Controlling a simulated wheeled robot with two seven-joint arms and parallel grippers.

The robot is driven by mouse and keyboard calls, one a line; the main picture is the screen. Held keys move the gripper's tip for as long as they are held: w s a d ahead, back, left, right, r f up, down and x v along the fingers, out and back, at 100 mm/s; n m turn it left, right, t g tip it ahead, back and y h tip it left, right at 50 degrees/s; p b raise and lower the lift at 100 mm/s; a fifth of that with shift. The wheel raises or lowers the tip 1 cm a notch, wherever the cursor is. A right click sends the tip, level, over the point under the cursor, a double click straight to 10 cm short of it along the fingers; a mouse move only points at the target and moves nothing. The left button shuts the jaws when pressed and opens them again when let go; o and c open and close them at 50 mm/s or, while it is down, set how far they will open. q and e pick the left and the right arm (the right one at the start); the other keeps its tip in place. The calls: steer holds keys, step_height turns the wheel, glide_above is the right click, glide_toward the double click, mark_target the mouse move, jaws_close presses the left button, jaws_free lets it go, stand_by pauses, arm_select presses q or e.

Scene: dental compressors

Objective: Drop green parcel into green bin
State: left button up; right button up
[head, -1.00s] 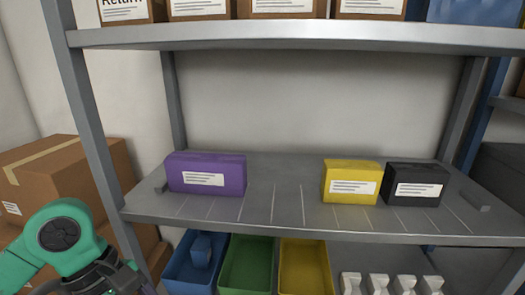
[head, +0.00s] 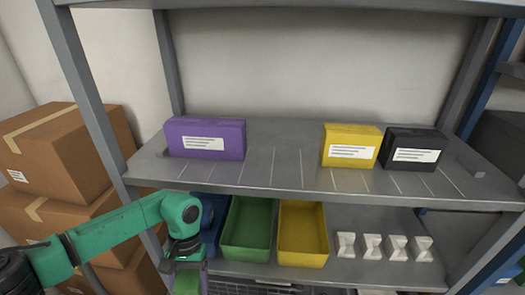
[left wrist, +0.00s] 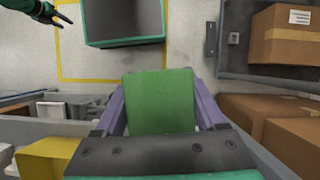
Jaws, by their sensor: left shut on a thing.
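My left gripper (left wrist: 160,112) is shut on the green parcel (left wrist: 160,98), which sits between its two purple-grey fingers in the left wrist view. In the head view the left gripper (head: 188,268) points down, with part of the green parcel (head: 187,284) showing at the bottom edge. The green bin (head: 245,253) stands on the lower shelf, to the right of the gripper. It looks empty. My right gripper (left wrist: 63,17) shows small at the top left of the left wrist view, its fingers apart and empty.
A blue bin (head: 210,240), partly hidden by my arm, and a yellow bin (head: 303,259) flank the green one. White pieces (head: 371,247) stand farther right. The upper shelf (head: 275,181) holds purple (head: 205,138), yellow (head: 350,146) and black (head: 413,149) parcels. Cardboard boxes (head: 70,150) are at left.

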arm_select(q)
step_height(320, 180, up, 11)
steer(key=p, duration=0.8)
steer(key=shift+d, duration=0.1)
steer(key=shift+f, duration=0.2)
arm_select(e)
step_height(320, 180, up, 10)
steer(key=shift+r, duration=0.25)
